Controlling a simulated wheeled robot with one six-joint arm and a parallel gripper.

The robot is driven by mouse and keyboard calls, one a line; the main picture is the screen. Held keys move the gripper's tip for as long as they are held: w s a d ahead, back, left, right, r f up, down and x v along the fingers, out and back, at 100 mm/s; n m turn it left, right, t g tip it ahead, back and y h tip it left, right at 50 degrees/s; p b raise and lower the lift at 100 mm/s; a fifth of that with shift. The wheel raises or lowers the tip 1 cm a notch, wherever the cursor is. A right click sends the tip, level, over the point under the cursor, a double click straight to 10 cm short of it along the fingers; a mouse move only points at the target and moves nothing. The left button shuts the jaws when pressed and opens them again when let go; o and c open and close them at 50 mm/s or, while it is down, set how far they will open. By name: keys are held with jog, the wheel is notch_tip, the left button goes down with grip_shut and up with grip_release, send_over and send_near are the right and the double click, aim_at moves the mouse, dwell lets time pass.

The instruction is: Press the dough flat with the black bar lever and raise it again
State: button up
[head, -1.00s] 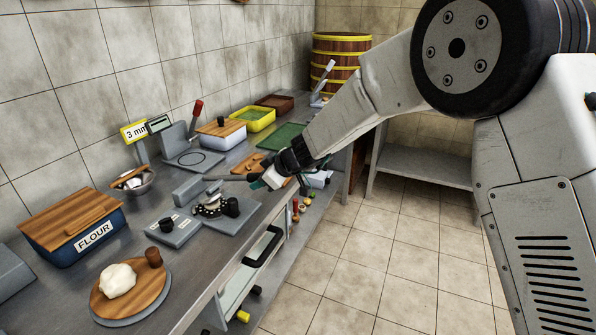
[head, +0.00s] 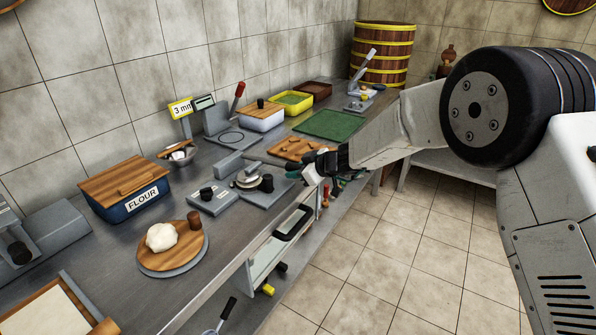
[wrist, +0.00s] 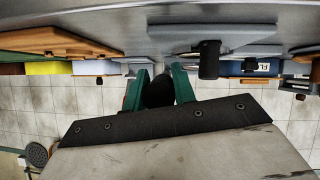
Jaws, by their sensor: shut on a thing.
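A low grey press (head: 265,192) stands near the counter's front edge in the head view. A pale round piece (head: 248,181) lies on it; I cannot tell dough from plate here. A dark bar reaches from the press toward my gripper (head: 313,172), which is at the right of the press. In the wrist view my teal fingers (wrist: 157,88) are shut on a black rounded piece (wrist: 158,92), seemingly the black bar lever's end. The bar's exact tilt is unclear. A white dough lump (head: 162,236) sits on a round wooden board (head: 185,255), front left.
A green mat (head: 330,124) lies farther back. Open floor lies right of the counter.

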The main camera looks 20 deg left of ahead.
jog(key=o, duration=1)
jog(key=shift+s, duration=0.2)
jog(key=shift+o, duration=0.2)
jog(key=shift+w+d, duration=0.1)
jog(key=shift+d+r, duration=0.2)
jog(key=shift+d, duration=0.1)
jog(key=v, duration=0.7)
